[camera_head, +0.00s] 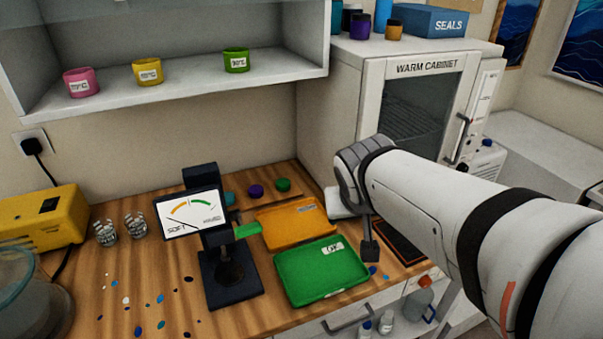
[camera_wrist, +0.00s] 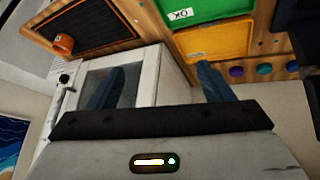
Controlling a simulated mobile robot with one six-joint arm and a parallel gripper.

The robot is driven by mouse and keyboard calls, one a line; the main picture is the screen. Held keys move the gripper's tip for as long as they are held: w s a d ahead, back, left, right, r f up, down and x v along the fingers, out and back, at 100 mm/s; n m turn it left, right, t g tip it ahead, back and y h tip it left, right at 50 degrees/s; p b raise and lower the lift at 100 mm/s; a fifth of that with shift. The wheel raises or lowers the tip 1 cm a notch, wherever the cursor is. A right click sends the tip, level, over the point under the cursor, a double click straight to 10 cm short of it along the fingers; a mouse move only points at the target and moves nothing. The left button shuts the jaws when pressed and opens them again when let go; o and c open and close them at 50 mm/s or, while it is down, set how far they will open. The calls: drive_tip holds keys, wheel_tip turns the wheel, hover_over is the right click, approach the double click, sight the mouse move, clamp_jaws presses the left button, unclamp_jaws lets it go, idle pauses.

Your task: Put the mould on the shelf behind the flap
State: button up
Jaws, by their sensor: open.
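An orange round cup (camera_wrist: 63,43) with a dark inside, which looks like the mould, stands on a black mat in the wrist view; my arm hides it in the head view. The wall shelf (camera_head: 190,84) is at the upper left and holds pink (camera_head: 81,82), yellow (camera_head: 147,72) and green (camera_head: 236,60) cups. A bluish see-through panel (camera_head: 180,14), perhaps the flap, crosses the shelf's top; its lower part leaves the cups uncovered. My gripper (camera_wrist: 158,78) is open, with nothing between its fingers. In the head view, a dark finger (camera_head: 369,250) hangs just right of the trays.
A green tray (camera_head: 322,272) and an orange tray (camera_head: 291,222) lie on the wooden counter beside a dark tester (camera_head: 230,275). The warm cabinet (camera_head: 372,90) stands behind my arm. The black mat (camera_head: 402,240) is at the counter's right end. Loose pellets dot the left front.

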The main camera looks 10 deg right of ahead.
drive_tip(key=s+a+f+n+g+y, duration=0.1)
drive_tip(key=s+a+f+g+y, duration=0.1)
drive_tip(key=s, duration=0.6)
wheel_tip(320, 180, down, 3)
drive_tip(key=a+g, duration=0.1)
drive_tip(key=a, duration=0.1)
drive_tip(key=shift+a+f+y, duration=0.15)
drive_tip(key=shift+a+y, duration=0.15)
drive_tip(key=shift+w, duration=0.15)
drive_tip(key=shift+c, duration=0.4)
